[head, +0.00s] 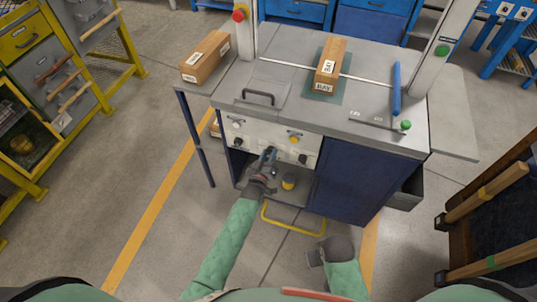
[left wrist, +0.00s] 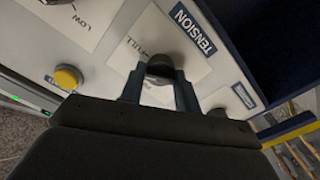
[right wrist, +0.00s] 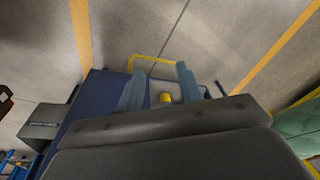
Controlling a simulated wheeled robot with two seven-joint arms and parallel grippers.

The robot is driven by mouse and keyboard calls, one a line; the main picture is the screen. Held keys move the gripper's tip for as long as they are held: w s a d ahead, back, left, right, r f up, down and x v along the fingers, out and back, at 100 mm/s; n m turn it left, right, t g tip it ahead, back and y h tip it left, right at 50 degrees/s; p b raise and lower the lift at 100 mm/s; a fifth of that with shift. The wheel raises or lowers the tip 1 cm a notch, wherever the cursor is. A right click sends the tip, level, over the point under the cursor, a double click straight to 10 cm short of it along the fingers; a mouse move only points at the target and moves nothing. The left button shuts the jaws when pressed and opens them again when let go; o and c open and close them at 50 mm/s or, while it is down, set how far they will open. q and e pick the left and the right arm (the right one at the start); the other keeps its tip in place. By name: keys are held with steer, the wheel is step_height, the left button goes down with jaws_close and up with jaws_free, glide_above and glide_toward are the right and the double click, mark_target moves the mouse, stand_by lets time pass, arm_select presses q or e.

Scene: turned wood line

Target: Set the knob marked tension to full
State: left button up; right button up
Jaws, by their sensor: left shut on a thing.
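The tension knob (left wrist: 160,66) is a black round knob on a white plate, beside a dark TENSION label (left wrist: 194,27) in the left wrist view. The word FULL (left wrist: 136,47) is printed on the plate near it. My left gripper (left wrist: 158,92) is shut on the knob, one finger on each side. In the head view my left gripper (head: 269,154) reaches the white control panel (head: 262,130) and hides the knob. I cannot tell where the knob points. My right gripper (right wrist: 160,86) is open and empty, low in front of the bench, away from the panel.
Other knobs and a yellow button (left wrist: 68,77) sit on the panel. Below it is an open bay with a yellow cylinder (head: 289,182) and a blue door (head: 350,180). A yellow rail (head: 290,228) stands out low in front. Boxes lie on the bench top.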

arm_select(q)
steer(key=m, duration=0.5)
steer(key=shift+s+f+m, duration=0.1)
steer(key=shift+f+m, duration=0.05)
steer(key=shift+m, duration=0.25)
arm_select(e)
steer(key=shift+w+f, duration=0.25)
steer(key=shift+f, duration=0.8)
steer(key=shift+s, duration=0.1)
steer(key=shift+s+f, duration=0.2)
steer(key=shift+s, duration=0.15)
steer(key=shift+w, duration=0.2)
arm_select(q)
steer(key=o, duration=0.8)
steer(key=shift+c, duration=0.2)
steer(key=shift+o, duration=1.1)
arm_select(e)
steer(key=shift+w+r, duration=0.25)
steer(key=shift+w, duration=0.25)
